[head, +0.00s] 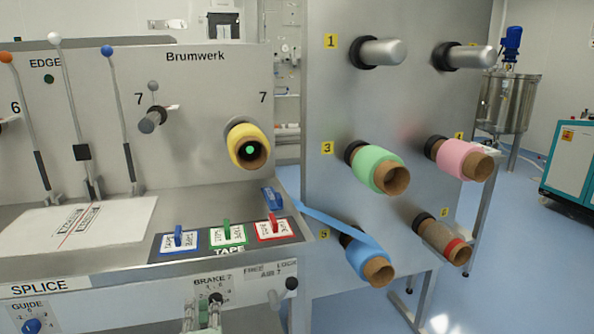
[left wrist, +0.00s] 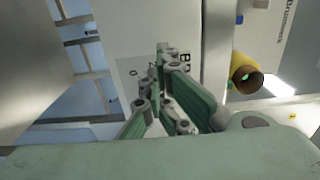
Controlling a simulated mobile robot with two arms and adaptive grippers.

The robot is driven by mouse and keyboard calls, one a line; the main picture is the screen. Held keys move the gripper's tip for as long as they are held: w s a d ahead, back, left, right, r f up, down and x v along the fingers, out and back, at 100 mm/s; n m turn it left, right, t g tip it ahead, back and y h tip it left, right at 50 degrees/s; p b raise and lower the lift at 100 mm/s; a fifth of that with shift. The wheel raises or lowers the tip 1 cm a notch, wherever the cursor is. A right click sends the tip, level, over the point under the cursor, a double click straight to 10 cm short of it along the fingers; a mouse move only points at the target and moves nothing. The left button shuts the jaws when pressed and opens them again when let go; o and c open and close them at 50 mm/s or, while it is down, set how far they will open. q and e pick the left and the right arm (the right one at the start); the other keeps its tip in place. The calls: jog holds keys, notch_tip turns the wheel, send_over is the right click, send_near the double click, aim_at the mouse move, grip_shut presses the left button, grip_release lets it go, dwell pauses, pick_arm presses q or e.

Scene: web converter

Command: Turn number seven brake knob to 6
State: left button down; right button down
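The BRAKE 7 dial (head: 214,284) is a white label with a scale on the lower front panel, at the bottom of the head view. A small dark knob part (head: 215,298) shows on it. My left gripper (head: 203,313) comes up from below, right at this dial, with its grey-green fingers covering the lower part. In the left wrist view the fingers (left wrist: 165,65) point at the white label, with their tips close together. The knob itself is hidden there, so I cannot tell whether they grip it or where its pointer stands. My right gripper is not in view.
A blue GUIDE knob (head: 34,325) is to the left. The AIR 7 lever (head: 291,284) is close on the right. Above are the tape switches (head: 227,234) and the splice table (head: 75,222). Coloured rolls (head: 377,167) stick out from the panel at right.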

pick_arm(q)
jog(key=shift+s+a+r, duration=0.1)
jog(key=shift+a, duration=0.05)
jog(key=v, duration=0.6)
jog(key=shift+a, duration=0.1)
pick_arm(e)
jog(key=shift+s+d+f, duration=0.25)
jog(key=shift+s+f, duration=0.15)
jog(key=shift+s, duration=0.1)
